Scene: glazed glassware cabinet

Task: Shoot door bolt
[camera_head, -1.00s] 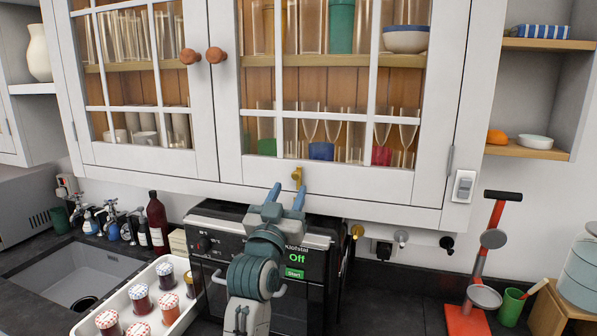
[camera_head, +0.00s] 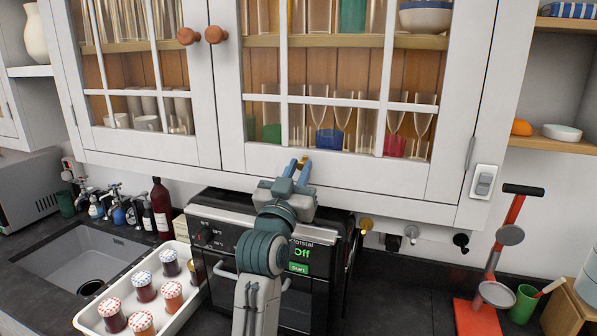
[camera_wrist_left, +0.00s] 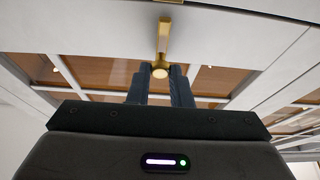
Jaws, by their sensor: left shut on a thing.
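The brass door bolt (camera_head: 303,160) is mounted on the bottom rail of the right glazed cabinet door (camera_head: 345,168). In the left wrist view the bolt (camera_wrist_left: 164,38) is a narrow brass bar with a round knob at its near end, between my fingertips. My left gripper (camera_head: 296,169) reaches up from below and is shut on the bolt's knob. In the head view the blue fingers partly hide the bolt. The left gripper also shows in the wrist view (camera_wrist_left: 161,80). My right gripper is not in view.
Glasses and bowls stand behind the panes. Two round wooden knobs (camera_head: 203,36) sit where the doors meet. Below are a black oven (camera_head: 320,258), a white tray (camera_head: 197,312) of jars and a sink (camera_head: 70,262). A switch (camera_head: 483,183) is on the cabinet's right side.

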